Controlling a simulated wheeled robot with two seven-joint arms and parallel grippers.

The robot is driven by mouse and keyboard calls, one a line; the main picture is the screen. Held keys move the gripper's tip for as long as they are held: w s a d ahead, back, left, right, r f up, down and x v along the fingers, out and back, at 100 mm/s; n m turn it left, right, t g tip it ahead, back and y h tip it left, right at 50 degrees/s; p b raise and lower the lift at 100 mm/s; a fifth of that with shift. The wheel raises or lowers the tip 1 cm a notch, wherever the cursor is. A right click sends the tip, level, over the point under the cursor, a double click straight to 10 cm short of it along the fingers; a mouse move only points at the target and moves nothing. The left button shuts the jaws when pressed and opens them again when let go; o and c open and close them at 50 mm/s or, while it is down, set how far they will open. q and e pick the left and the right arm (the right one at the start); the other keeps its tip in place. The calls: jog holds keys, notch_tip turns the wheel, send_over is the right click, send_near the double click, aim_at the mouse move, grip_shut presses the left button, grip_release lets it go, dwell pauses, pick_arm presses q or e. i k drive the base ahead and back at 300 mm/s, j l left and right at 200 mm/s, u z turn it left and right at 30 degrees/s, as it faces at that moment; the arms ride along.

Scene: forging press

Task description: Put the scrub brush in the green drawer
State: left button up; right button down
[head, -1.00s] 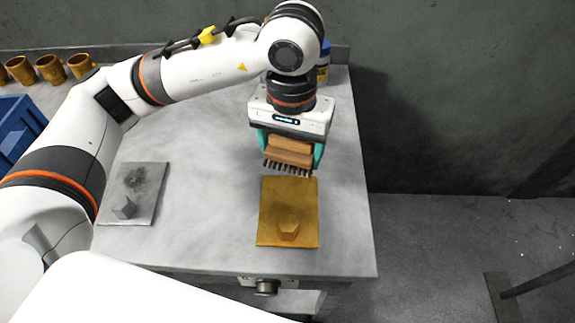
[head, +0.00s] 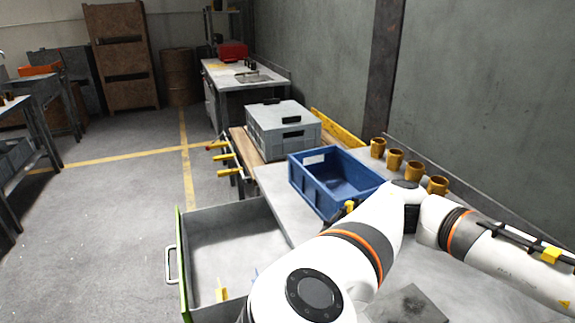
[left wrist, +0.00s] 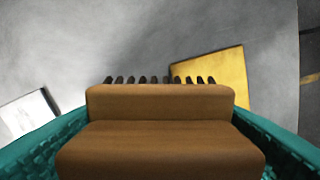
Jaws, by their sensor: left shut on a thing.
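The scrub brush (left wrist: 160,103) has a brown wooden block and a row of dark bristles. In the left wrist view my left gripper (left wrist: 160,135) is shut on it, with a teal finger on each side. The brush is held above the grey table top. The green drawer (head: 184,275) is pulled open at the lower middle of the head view, with a green front and a grey inside. A small yellow item (head: 221,290) shows at its near end. My left gripper and the brush are outside the head view. My right gripper is not in view.
A blue bin (head: 310,190) stands on the table behind the drawer, with a grey crate (head: 285,122) beyond it. A yellow plate (left wrist: 222,75) and a pale plate (left wrist: 28,115) lie below the gripper. Open floor lies left of the drawer.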

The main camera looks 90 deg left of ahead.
aim_at(253, 260)
jog(key=k+u, duration=0.35)
jog(key=k+j+u, duration=0.1)
jog(key=u, duration=0.25)
jog(key=i+j+u, duration=0.2)
jog(key=u, duration=0.2)
jog(key=i+j+u, duration=0.2)
jog(key=u, duration=0.2)
jog(key=i+j+u, duration=0.15)
jog(key=u, duration=0.25)
jog(key=i+l, duration=0.05)
